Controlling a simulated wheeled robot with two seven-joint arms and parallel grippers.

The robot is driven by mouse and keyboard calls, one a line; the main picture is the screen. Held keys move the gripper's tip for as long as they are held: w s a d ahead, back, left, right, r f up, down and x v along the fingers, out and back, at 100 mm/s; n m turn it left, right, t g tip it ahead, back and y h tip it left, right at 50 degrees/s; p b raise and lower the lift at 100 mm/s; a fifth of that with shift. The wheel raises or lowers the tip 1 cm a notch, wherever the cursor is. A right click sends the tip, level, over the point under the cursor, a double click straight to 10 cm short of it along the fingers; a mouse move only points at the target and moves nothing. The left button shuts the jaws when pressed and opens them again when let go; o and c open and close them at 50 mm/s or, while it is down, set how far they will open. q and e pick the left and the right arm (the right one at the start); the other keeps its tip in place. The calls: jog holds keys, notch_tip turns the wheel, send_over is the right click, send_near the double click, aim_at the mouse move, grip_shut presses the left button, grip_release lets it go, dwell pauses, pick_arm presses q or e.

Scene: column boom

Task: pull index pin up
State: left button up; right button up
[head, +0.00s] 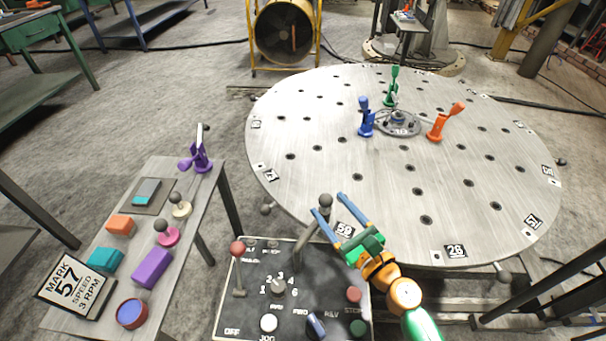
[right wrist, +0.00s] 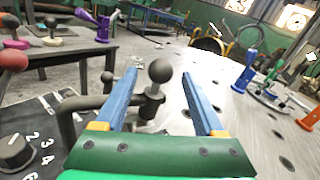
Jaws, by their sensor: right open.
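The index pin is a dark grey ball knob (head: 325,200) on a short post at the near edge of the round table, just behind the control panel. In the right wrist view its ball (right wrist: 159,71) stands upright on a bracket with a grey bar beside it. My right gripper (head: 331,205) is open, with its two blue fingers reaching to either side of the knob. In the right wrist view the fingers (right wrist: 161,76) frame the ball, with gaps on both sides; I see no contact. My left gripper is out of view.
The control panel (head: 249,318) has a red-balled lever (head: 238,250), a dial and buttons. The round table (head: 345,150) carries blue (head: 365,118), green (head: 392,88) and orange (head: 442,122) clamps. A side bench (head: 205,215) at left holds coloured blocks and a purple clamp (head: 198,155).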

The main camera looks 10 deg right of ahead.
jog(key=x, duration=0.6)
jog(key=shift+w+r, duration=0.1)
jog(key=shift+r, duration=0.1)
jog(key=c, duration=0.3)
grip_shut()
jog(key=shift+r, duration=0.1)
dwell(0.7)
